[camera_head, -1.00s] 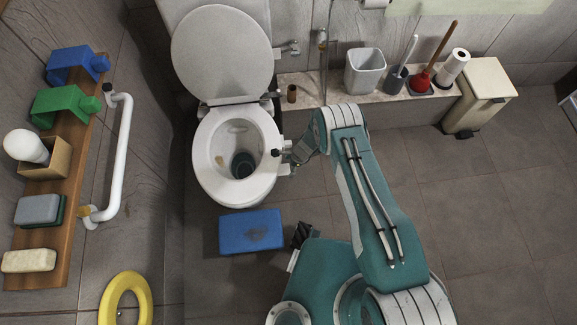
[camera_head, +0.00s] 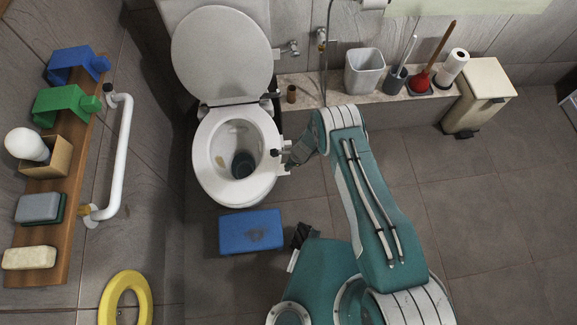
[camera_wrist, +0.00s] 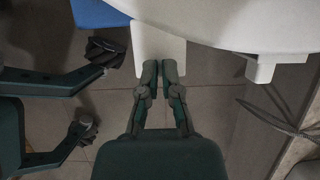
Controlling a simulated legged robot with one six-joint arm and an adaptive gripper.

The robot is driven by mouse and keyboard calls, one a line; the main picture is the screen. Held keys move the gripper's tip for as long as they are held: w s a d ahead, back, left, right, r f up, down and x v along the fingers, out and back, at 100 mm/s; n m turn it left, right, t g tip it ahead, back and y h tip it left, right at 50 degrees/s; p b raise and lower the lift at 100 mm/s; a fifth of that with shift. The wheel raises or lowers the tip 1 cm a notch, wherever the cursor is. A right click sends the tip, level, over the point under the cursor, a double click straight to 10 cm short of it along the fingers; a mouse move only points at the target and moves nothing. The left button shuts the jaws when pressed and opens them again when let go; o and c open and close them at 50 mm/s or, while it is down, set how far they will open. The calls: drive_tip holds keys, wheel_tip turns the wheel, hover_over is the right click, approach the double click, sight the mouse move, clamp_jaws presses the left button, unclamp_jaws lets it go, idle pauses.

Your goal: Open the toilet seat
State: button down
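The white toilet (camera_head: 200,165) is at the upper left of the head view. Its round lid (camera_head: 222,55) stands up against the tank. The seat ring (camera_head: 207,185) lies flat on the bowl. A small white tab (camera_head: 284,169) sticks out from its right side; a white tab at the rim also shows in the wrist view (camera_wrist: 158,45). My gripper (camera_wrist: 160,70) has its two fingers nearly together, with a narrow gap. Its fingertips overlap the tab's lower edge in the wrist view. Contact with the tab cannot be told, and nothing is clearly held.
A blue block (camera_head: 251,231) lies on the floor before the toilet. A ledge (camera_head: 335,92) on the right holds a grey bin (camera_head: 364,71), brush and plunger. A white grab bar (camera_head: 122,155) and wooden shelf (camera_head: 60,215) are at left.

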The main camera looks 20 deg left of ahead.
drive_tip(key=c, duration=1.4)
unclamp_jaws()
drive_tip(key=shift+s+d+f, duration=0.1)
unclamp_jaws()
drive_tip(key=v, duration=1.2)
drive_tip(key=shift+w, duration=0.25)
